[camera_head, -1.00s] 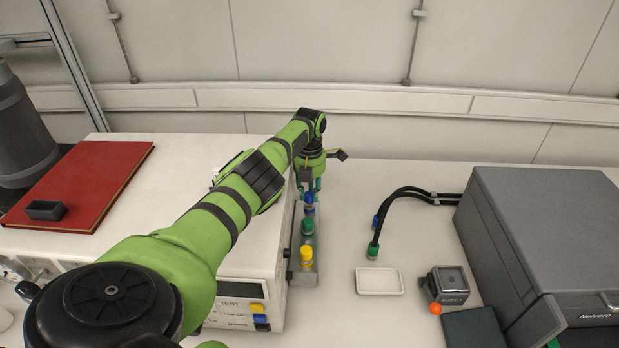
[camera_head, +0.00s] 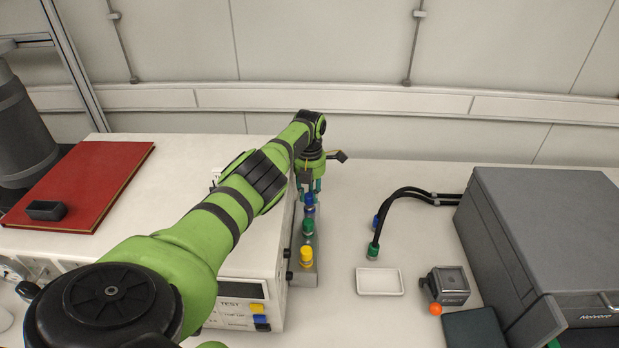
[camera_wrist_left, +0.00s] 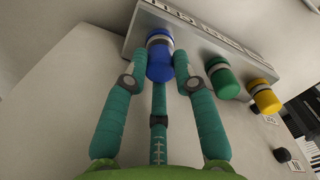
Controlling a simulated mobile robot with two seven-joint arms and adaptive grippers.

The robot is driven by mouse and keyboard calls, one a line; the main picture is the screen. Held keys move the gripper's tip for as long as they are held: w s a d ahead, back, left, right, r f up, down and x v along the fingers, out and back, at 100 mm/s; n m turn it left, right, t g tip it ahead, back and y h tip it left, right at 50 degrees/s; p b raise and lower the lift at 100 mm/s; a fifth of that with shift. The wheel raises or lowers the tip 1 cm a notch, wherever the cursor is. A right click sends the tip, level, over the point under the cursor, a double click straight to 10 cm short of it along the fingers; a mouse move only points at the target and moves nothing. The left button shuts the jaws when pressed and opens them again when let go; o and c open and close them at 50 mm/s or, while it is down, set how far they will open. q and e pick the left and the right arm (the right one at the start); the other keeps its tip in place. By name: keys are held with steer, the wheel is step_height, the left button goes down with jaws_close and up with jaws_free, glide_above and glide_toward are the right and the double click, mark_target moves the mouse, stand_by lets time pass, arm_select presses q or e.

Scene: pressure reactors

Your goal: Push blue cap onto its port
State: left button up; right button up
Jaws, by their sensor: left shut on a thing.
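The blue cap (camera_head: 310,199) is at the far end of the row of ports on the grey metal block (camera_head: 305,273). In the left wrist view the blue cap (camera_wrist_left: 160,64) sits between my left gripper's teal fingertips (camera_wrist_left: 160,78), which are shut on it. A grey ring and a blue collar show at its block end. I cannot tell whether it is fully seated. In the head view my left gripper (camera_head: 311,186) reaches down over the cap, and the arm hides part of the area. My right gripper is not in view.
A green cap (camera_head: 308,226) and a yellow cap (camera_head: 306,256) stand on the same block, close in front. The white instrument (camera_head: 262,235) is directly left of it. Bare table lies to the right, with black hoses (camera_head: 393,208) and a white tray (camera_head: 379,282).

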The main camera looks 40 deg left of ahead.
arm_select(q)
steer(key=shift+f+b, duration=0.35)
steer(key=shift+f, duration=0.1)
steer(key=o, duration=0.9)
steer(key=shift+r, duration=0.1)
step_height(320, 180, up, 12)
steer(key=shift+d, duration=0.1)
stand_by(0.3)
